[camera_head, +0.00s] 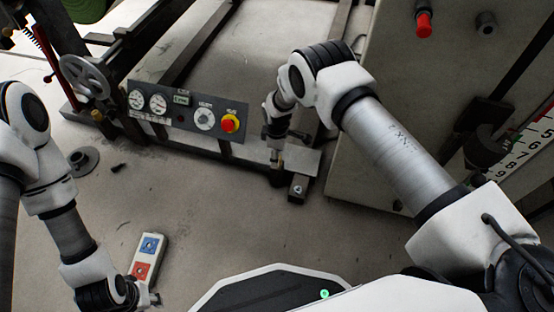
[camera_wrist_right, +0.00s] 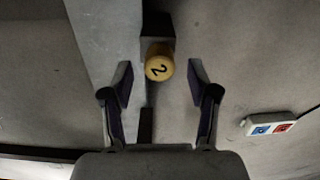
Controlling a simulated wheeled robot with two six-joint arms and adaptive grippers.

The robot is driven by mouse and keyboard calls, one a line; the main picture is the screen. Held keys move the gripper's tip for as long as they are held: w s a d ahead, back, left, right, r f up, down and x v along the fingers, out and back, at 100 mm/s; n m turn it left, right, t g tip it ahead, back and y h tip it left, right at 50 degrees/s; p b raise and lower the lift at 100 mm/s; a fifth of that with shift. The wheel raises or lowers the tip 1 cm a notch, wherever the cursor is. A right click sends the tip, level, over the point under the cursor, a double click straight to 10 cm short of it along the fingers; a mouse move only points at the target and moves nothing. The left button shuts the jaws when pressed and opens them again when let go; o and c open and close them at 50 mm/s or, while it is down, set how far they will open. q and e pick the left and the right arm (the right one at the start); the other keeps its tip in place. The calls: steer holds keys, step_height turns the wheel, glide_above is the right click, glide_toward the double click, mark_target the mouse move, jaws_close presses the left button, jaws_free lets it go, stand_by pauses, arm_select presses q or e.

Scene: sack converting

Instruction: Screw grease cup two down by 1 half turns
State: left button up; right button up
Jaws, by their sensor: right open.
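Grease cup two (camera_wrist_right: 159,66) is a round brass-yellow cup with a black "2" on its top. It shows in the right wrist view, just beyond the fingers and in line with the gap between them. My right gripper (camera_wrist_right: 160,84) is open, with one finger to each side of the gap and nothing held. In the head view my right gripper (camera_head: 276,156) points down over the end of the machine's frame; the cup there is too small to make out clearly. My left gripper (camera_head: 152,298) is low at the left, its fingers too unclear to judge.
A panel (camera_head: 187,110) with gauges and a red button stands behind, left of my right gripper. A handwheel (camera_head: 84,76) is at the upper left. A pendant (camera_head: 147,257) with blue and red buttons lies near my left gripper. The middle floor is clear.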

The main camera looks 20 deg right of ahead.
step_height(320, 180, down, 2)
steer(key=shift+f+b, duration=0.2)
steer(key=shift+b, duration=0.1)
jaws_close()
steer(key=shift+m, duration=0.3)
steer(key=m, duration=0.4)
steer(key=m+b, duration=0.1)
steer(key=m, duration=0.5)
stand_by(0.5)
